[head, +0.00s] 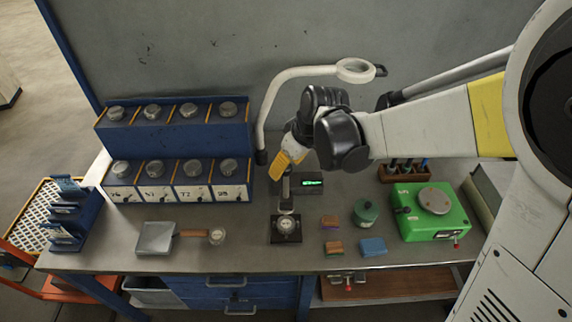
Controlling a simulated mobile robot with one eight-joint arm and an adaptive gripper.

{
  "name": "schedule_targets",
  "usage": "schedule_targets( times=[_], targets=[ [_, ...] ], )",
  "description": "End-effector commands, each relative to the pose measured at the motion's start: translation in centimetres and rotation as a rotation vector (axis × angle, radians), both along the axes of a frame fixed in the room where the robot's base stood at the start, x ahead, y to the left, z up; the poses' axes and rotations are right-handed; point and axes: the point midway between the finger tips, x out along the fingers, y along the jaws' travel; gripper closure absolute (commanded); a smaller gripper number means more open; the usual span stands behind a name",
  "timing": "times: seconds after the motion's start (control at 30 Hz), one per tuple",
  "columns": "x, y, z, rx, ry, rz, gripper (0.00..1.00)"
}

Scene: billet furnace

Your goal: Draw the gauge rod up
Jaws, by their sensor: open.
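The gauge stands near the middle of the bench, with a dark square base (286,237) and a pale round piece on top. Its narrow upright rod (286,203) shows just above that piece. A small dark readout box (310,184) with green digits is just right of it. My gripper (286,184) points down over the gauge from behind, below the yellow wrist part. It is open, around or right beside the top of the gauge. The fingers and the gauge's upper part overlap, so I cannot tell whether they touch.
A blue rack (176,125) with several lidded jars stands at the back left. A white lamp arm (276,92) rises behind.

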Motion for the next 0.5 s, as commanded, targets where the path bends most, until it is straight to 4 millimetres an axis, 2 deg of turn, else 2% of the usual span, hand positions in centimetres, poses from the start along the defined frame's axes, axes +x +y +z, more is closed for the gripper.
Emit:
schedule_targets(
  times=[0.17,0.5],
  targets=[
    [-0.6,-0.6,1.9,0.000,0.000,-0.001,0.49],
    [-2.7,-2.5,8.7,0.001,0.000,-0.001,0.49]
  ],
)
